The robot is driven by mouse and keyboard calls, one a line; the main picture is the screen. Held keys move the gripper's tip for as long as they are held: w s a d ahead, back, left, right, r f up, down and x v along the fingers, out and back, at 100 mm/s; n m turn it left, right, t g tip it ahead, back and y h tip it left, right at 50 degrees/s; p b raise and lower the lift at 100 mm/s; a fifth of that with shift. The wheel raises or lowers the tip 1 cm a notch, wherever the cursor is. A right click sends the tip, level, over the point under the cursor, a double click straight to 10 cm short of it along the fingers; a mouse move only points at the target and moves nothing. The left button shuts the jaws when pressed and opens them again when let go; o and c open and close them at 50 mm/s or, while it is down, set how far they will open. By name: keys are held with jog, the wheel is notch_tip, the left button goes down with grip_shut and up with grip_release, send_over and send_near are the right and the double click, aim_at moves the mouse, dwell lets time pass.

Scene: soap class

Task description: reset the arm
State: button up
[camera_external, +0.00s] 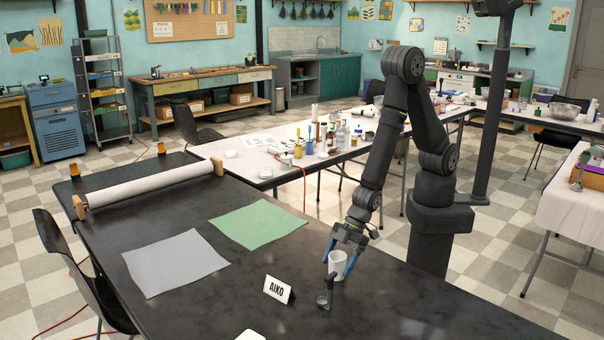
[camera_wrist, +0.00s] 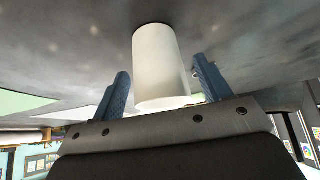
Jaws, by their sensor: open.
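My gripper (camera_external: 342,262) is low over the black table (camera_external: 215,305), with its blue fingers pointing down. A white cup (camera_external: 336,266) stands between or just beside the fingers. In the wrist view the white cup (camera_wrist: 158,62) sits between the two blue fingers (camera_wrist: 163,85), with visible gaps on both sides. The gripper is open. My arm reaches down from its base to the right of the table.
A small dark stand-like object (camera_external: 324,301) is close in front of the cup. An AIKO name card (camera_external: 278,289), a grey sheet (camera_external: 176,262), a green sheet (camera_external: 258,224) and a paper roll (camera_external: 150,184) lie to the left. The table's right part is clear.

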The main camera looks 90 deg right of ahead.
dwell(0.3)
jog(key=shift+v, duration=5.55)
jog(key=shift+x, duration=6.25)
notch_tip(320, 180, up, 5)
jog(key=shift+s+d+f, duration=0.1)
jog(key=shift+f, duration=0.05)
jog(key=shift+d, duration=0.5)
jog(key=shift+r, duration=0.25)
jog(key=shift+o, duration=0.4)
